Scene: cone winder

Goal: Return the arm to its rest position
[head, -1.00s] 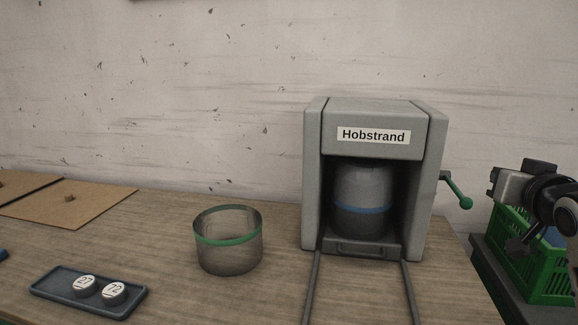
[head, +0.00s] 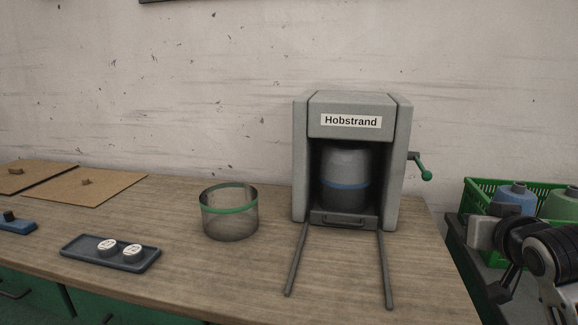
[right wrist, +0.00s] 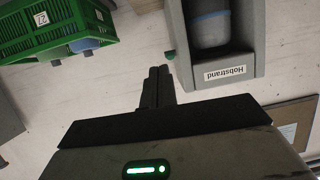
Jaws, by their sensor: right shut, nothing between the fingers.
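My right arm (head: 545,262) shows at the right edge of the head view, in front of the green crate. In the right wrist view the dark fingers of my right gripper (right wrist: 158,72) are together with nothing between them. They appear apart from the grey Hobstrand machine (right wrist: 215,72) and the green crate (right wrist: 45,38). My left gripper is not in view.
The green crate (head: 480,196) holds a blue cone (head: 515,197) and a green cone (head: 562,205). A green-handled crank (head: 422,168) sticks out from the machine's right side. A clear green-banded cylinder (head: 230,222) and a dark tray (head: 75,248) with two numbered discs stand on the wooden bench (head: 210,280).

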